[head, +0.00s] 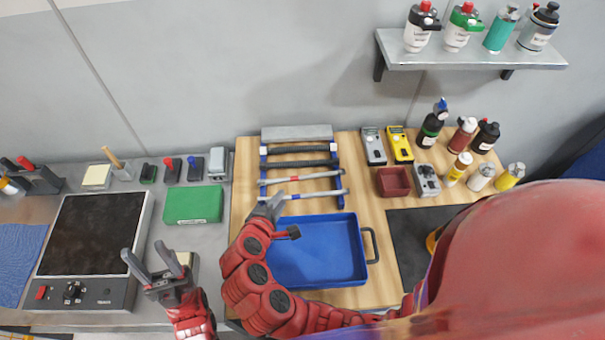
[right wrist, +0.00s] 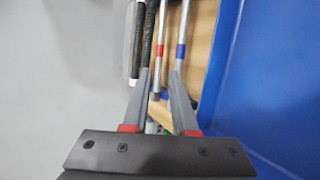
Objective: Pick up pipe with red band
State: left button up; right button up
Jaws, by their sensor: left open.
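The pipe with the red band (head: 302,178) is a thin silver rod lying across a rack, with its red band near its left part. In the right wrist view the red-band pipe (right wrist: 161,49) runs between my two finger lines, with a gap on each side. A silver pipe with blue bands (head: 315,194) lies just in front of it; the right finger overlaps it in the wrist view. My right gripper (head: 272,207) is near the left ends of these pipes, its fingers apart and empty in the wrist view (right wrist: 160,75). My left gripper (head: 150,265) is open and empty over the grey bench.
Dark pipes (head: 300,163) lie behind on the blue rack (head: 263,158). A blue tray (head: 315,225) lies in front of the rack. A green box (head: 193,205) stands to the left. Meters (head: 373,146) and bottles (head: 460,168) stand right.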

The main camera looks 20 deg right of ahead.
aim_at(296, 179)
jog(key=p+x, duration=0.1)
jog(key=x, duration=0.4)
jog(key=shift+w+d+r, duration=0.1)
jog(key=shift+w+d, duration=0.05)
jog(key=shift+d, duration=0.1)
jog(key=shift+w+d+f+p, duration=0.2)
jog(key=shift+w+f+p, duration=0.15)
jog(key=shift+w+p, duration=0.1)
jog(key=p+x, duration=0.1)
jog(key=x, duration=0.1)
jog(key=p+x, duration=0.1)
jog(key=x, duration=0.1)
jog(key=shift+d+f+p, duration=0.15)
jog(key=shift+d+p, duration=0.25)
jog(key=shift+d, duration=0.05)
jog(key=shift+w+f, duration=0.3)
jog(key=shift+w, duration=0.05)
grip_shut()
